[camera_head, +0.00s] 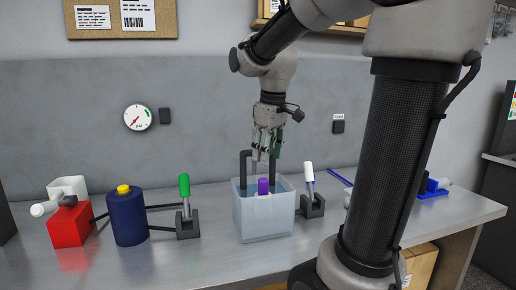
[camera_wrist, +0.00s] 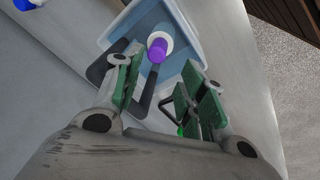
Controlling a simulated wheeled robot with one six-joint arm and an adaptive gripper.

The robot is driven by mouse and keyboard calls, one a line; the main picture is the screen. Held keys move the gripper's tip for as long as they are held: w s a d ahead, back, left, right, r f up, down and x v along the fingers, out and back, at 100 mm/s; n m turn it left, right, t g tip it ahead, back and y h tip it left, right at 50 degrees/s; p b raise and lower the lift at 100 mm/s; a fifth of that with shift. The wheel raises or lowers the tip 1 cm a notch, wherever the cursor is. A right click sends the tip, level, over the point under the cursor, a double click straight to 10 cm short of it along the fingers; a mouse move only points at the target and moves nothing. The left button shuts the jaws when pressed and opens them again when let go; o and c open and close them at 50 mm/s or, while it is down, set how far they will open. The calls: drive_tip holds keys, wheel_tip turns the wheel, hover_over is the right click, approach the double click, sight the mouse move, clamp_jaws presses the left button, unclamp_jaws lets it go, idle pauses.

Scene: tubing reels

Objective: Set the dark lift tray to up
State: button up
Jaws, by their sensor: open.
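The dark lift tray shows as dark upright bars (camera_head: 244,168) standing in a pale translucent tank (camera_head: 249,220). A dark bar of it also shows in the wrist view (camera_wrist: 149,92). Its lower part is hidden by the tank wall, and I cannot tell its exact height. A purple-topped piece (camera_head: 263,187) with a white collar stands in the tank, and it shows in the wrist view (camera_wrist: 157,48). My gripper (camera_head: 266,156) is open, pointing down over the tank close to the dark bars. In the wrist view its green-padded fingers (camera_wrist: 165,95) are spread, with nothing clearly held.
Left of the tank are a green-handled lever (camera_head: 185,200), a dark blue canister (camera_head: 127,216) with a yellow cap, and a red block (camera_head: 70,228). A white-handled lever (camera_head: 310,190) stands just right of the tank. My arm hides part of the bench's right side.

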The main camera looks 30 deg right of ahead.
drive_tip(key=w+d+r+n, duration=0.2)
drive_tip(key=w+r+n, duration=0.45)
drive_tip(key=n, duration=0.45)
drive_tip(key=f, duration=0.2)
drive_tip(key=w+f, duration=0.1)
drive_tip(key=f, duration=0.4)
drive_tip(key=shift+w+f, duration=0.25)
drive_tip(key=shift+f, duration=0.1)
clamp_jaws()
